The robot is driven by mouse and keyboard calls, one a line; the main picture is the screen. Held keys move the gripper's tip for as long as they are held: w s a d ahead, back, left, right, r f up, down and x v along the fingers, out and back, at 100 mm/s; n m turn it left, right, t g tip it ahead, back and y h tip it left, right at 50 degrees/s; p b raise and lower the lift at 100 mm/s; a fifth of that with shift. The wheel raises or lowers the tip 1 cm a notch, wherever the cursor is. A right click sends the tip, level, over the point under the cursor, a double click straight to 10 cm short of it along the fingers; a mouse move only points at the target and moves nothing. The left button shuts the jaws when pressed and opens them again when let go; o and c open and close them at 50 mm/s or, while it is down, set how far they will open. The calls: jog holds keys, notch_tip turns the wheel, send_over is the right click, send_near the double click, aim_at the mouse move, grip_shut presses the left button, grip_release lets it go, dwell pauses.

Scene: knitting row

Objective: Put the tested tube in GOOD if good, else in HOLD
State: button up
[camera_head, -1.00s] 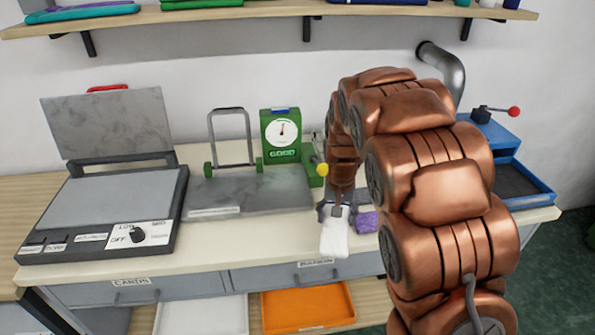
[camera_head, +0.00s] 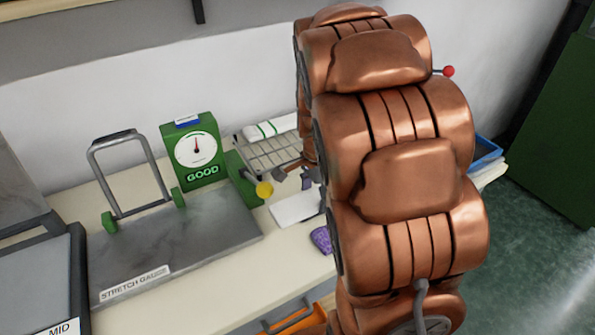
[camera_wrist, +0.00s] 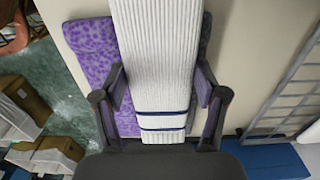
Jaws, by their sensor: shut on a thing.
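My gripper (camera_wrist: 160,88) is shut on a white ribbed tube (camera_wrist: 158,50) with dark blue stripes near its end, in the wrist view. In the head view the tube (camera_head: 296,208) shows beside the gauge, low over the counter; I cannot tell whether it touches. My arm hides most of the gripper (camera_head: 307,180) there. The green stretch gauge (camera_head: 196,150) has a white dial with its needle pointing about straight up, and its sign reads GOOD. No container marked GOOD or HOLD shows in these views.
A wire rack (camera_head: 268,157) behind the tube holds a white roll with green stripes (camera_head: 270,127). A purple speckled pad (camera_head: 320,240) lies near the counter's front edge. The gauge's grey plate (camera_head: 185,245) is bare. A blue tray (camera_head: 485,152) stands at the right, partly behind my arm.

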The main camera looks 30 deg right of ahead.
jog(key=w+d+p, duration=0.1)
jog(key=w+d, duration=0.2)
jog(key=w+d+f+p, duration=0.1)
jog(key=w+d, duration=0.3)
jog(key=w+d+p, duration=0.2)
jog(key=w+d, duration=0.1)
jog(key=w, duration=0.1)
jog(key=shift+w+d+f, duration=0.15)
jog(key=shift+f, duration=0.05)
jog(key=shift+f+p, duration=0.9)
jog(key=shift+f, duration=0.95)
jog(key=shift+f, duration=0.1)
jog(key=o, duration=0.7)
